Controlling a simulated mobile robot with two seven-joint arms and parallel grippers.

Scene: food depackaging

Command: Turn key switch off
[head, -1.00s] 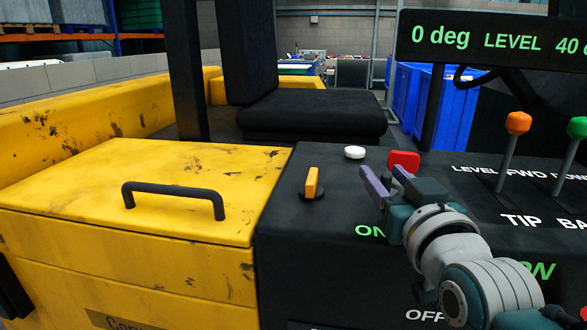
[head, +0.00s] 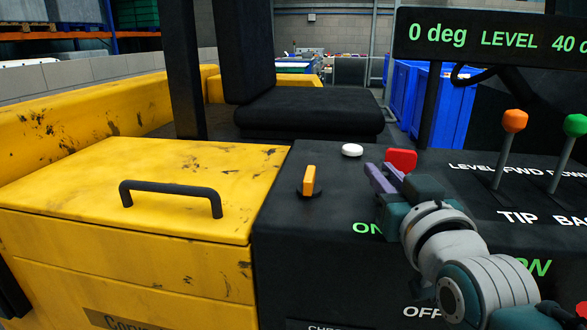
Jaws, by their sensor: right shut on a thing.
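My right gripper (head: 383,180), with purple fingers, is shut on the red handle (head: 403,158) on the black console. The red top shows just beyond the fingertips; its lower part and the exact grip are hidden behind the fingers. I take this red handle for the key switch, but the view does not make that certain. An orange upright knob (head: 309,181) on a dark round base stands further left, apart from the gripper. My left gripper is not in view.
A white round button (head: 352,150) sits just left of the red handle. Levers with an orange knob (head: 514,121) and a green knob (head: 575,125) stand at right. A yellow cover with a black bar handle (head: 171,192) is at left, a black seat (head: 310,118) behind.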

